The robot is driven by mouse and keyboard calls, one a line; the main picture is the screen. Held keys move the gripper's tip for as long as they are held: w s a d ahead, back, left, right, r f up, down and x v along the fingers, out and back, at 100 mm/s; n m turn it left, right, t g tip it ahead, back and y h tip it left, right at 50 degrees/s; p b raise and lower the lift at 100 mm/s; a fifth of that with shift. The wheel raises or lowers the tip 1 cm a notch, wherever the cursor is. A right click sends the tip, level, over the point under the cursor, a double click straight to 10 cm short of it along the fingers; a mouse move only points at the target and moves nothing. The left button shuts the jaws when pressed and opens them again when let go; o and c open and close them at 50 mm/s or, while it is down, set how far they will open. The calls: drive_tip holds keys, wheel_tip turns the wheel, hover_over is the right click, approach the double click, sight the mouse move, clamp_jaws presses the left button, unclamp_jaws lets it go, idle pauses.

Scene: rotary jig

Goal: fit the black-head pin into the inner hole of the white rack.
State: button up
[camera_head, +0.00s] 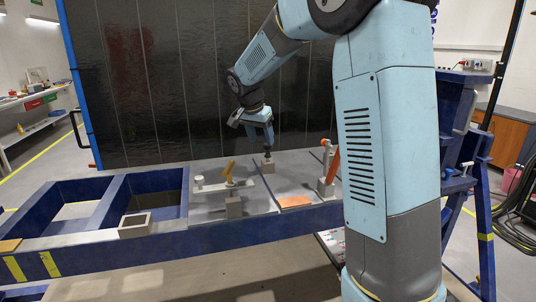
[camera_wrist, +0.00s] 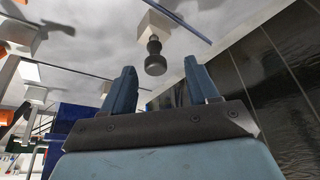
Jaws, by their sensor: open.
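The black-head pin (camera_wrist: 155,57) stands in a small pale block (camera_wrist: 155,24) on the grey table top, seen upside down in the wrist view. In the head view this block (camera_head: 268,167) stands at the back middle of the table. My gripper (camera_wrist: 160,68) is open and empty, with one finger on each side of the pin's line; I cannot tell whether they reach around the head. In the head view my gripper (camera_head: 266,143) points down just above the block. A white bar (camera_head: 240,184), which looks like the white rack, lies to the left; its holes are too small to make out.
A yellow-orange piece (camera_head: 229,171) stands at the white bar. An orange lever (camera_head: 332,165) stands to the right, with a flat orange plate (camera_head: 294,201) in front. An open square frame (camera_head: 135,224) sits at the front left. A dark panel (camera_head: 180,80) rises behind the table.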

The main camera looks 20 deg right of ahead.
sight(266, 145)
drive_tip(key=shift+d+x, duration=0.2)
drive_tip(key=shift+x, duration=1.25)
drive_tip(key=shift+d+x, duration=0.2)
drive_tip(key=shift+x, duration=1.25)
drive_tip(key=shift+s+r, duration=0.15)
drive_tip(key=shift+c, duration=0.3)
drive_tip(key=c, duration=1)
